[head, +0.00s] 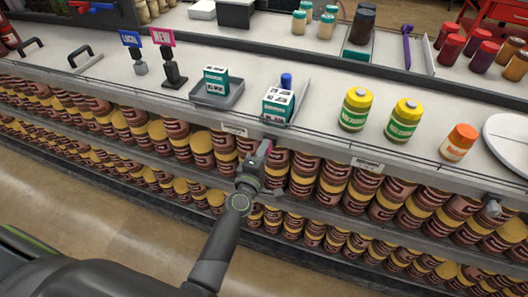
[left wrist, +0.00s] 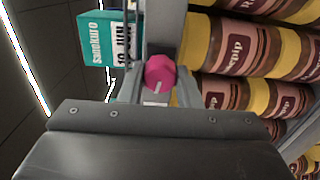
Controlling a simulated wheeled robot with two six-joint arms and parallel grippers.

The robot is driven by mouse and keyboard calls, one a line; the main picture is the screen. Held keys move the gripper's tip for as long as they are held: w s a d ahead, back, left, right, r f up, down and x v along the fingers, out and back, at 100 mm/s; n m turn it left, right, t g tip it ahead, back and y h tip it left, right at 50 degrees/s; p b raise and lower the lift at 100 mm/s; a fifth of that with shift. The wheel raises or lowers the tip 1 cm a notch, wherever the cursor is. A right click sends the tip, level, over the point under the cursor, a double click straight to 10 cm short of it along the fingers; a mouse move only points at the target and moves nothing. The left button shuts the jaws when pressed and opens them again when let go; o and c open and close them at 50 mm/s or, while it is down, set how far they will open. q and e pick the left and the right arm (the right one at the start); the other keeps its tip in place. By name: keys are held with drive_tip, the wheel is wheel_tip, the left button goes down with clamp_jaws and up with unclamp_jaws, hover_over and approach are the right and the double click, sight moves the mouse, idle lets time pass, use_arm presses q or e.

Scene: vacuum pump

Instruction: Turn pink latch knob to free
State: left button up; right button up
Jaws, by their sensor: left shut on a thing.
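The pink latch knob (left wrist: 160,73) shows in the left wrist view, in front of a grey metal upright at the shelf edge. A small pink spot of it shows in the head view (head: 267,146) at the tip of my left arm. My left gripper (head: 262,160) is at the shelf front, below the counter edge. Its fingers (left wrist: 155,92) stand on both sides of the knob and are shut on it. A pale mark shows on the knob's lower part. How far the knob is turned, I cannot tell. My right gripper is in neither view.
A teal and white box (head: 277,105) and a blue-capped item stand on a tray just above my left gripper. Another box (head: 216,80) stands on a grey tray. Yellow-capped jars (head: 355,109) stand to the right. Rows of brown jars (head: 335,168) fill the shelves around the gripper.

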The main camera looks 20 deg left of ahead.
use_arm(q)
drive_tip(key=shift+n, duration=0.9)
drive_tip(key=o, duration=1)
drive_tip(key=shift+c, duration=0.2)
